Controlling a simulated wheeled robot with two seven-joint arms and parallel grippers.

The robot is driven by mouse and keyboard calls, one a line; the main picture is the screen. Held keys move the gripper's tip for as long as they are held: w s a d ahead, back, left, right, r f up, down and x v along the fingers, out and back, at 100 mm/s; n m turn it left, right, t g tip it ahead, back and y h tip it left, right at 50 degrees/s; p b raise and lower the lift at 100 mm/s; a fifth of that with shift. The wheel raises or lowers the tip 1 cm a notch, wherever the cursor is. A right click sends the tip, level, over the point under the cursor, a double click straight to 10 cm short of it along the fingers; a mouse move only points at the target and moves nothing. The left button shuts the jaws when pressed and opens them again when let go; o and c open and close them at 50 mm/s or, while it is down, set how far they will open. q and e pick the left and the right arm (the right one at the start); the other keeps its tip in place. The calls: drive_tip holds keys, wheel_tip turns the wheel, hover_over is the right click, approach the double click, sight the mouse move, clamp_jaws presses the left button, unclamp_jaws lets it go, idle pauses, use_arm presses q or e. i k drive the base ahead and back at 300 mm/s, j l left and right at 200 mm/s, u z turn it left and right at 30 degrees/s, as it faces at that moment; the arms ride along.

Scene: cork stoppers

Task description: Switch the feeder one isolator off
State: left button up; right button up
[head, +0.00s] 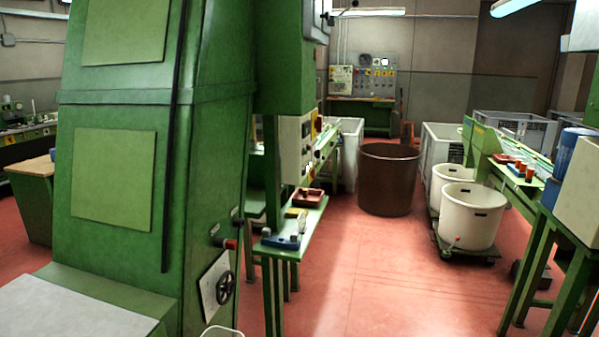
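I cannot tell for sure which fitting is the feeder one isolator; no label is readable. A large green machine (115,105) fills the left of the head view. On its right side are a small red knob or handle (230,244) and a black handwheel (225,288) on a pale plate. A pale control box (290,153) with small controls faces right beside the machine. A grey panel (376,80) with coloured fittings is on the far wall; its switch positions are too small to read. Neither of my grippers shows in the view.
A narrow green bench (291,252) with small trays stands right of the machine. A brown tub (388,180) stands mid-floor. White tubs (468,217) on a dolly and a green workbench (548,225) line the right. The red floor (375,285) between is clear.

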sight(318, 122)
drive_tip(key=i+l, duration=0.5)
drive_tip(key=i+l+u, duration=0.1)
drive_tip(key=i+l, duration=0.25)
drive_tip(key=l, duration=0.25)
drive_tip(key=i+l+u, duration=0.15)
drive_tip(key=l, duration=0.2)
drive_tip(key=i+l, duration=0.2)
drive_tip(key=i+l+u, duration=0.15)
drive_tip(key=l, duration=0.3)
drive_tip(key=i+l, duration=0.2)
drive_tip(key=l, duration=0.15)
drive_tip(key=u, duration=0.05)
